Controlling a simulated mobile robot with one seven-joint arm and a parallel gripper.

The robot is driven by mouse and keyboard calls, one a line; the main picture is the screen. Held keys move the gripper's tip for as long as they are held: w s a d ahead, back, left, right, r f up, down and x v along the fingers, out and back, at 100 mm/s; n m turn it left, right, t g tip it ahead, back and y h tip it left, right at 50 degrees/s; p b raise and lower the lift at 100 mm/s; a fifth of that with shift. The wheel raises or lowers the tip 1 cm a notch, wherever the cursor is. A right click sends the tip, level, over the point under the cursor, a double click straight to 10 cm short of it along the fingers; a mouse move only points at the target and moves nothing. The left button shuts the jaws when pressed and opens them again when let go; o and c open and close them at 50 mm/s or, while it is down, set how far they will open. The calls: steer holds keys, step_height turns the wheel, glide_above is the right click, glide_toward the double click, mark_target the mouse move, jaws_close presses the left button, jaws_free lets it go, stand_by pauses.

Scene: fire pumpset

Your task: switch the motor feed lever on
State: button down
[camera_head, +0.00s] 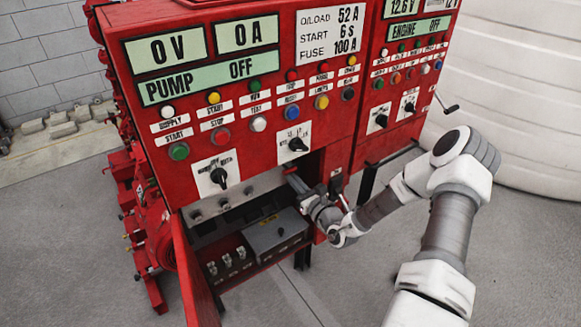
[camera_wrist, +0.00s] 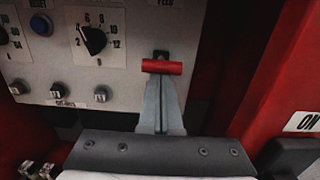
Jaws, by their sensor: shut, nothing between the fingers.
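The motor feed lever shows in the wrist view as a short red crossbar (camera_wrist: 162,67) on a small dark stem, under a label partly cut off that reads "FEED". My gripper (camera_wrist: 162,84) is shut and empty, with its grey fingers pointing up at the crossbar. The fingertips are right at the crossbar's lower edge; I cannot tell whether they touch it. In the head view my gripper (camera_head: 294,182) reaches into the open lower compartment of the red cabinet (camera_head: 262,118). The lever cannot be made out in that view.
The open cabinet door (camera_head: 193,275) stands at the left of the compartment. A grey box (camera_head: 270,236) sits inside, below my gripper. In the wrist view, a dial (camera_wrist: 93,40) and several knobs lie left of the lever. A red wall (camera_wrist: 280,90) stands close on the right.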

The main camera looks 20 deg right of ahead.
steer(key=r+p+v, duration=0.1)
steer(key=v, duration=1.6)
steer(key=shift+s+r, duration=0.25)
steer(key=shift+r, duration=0.15)
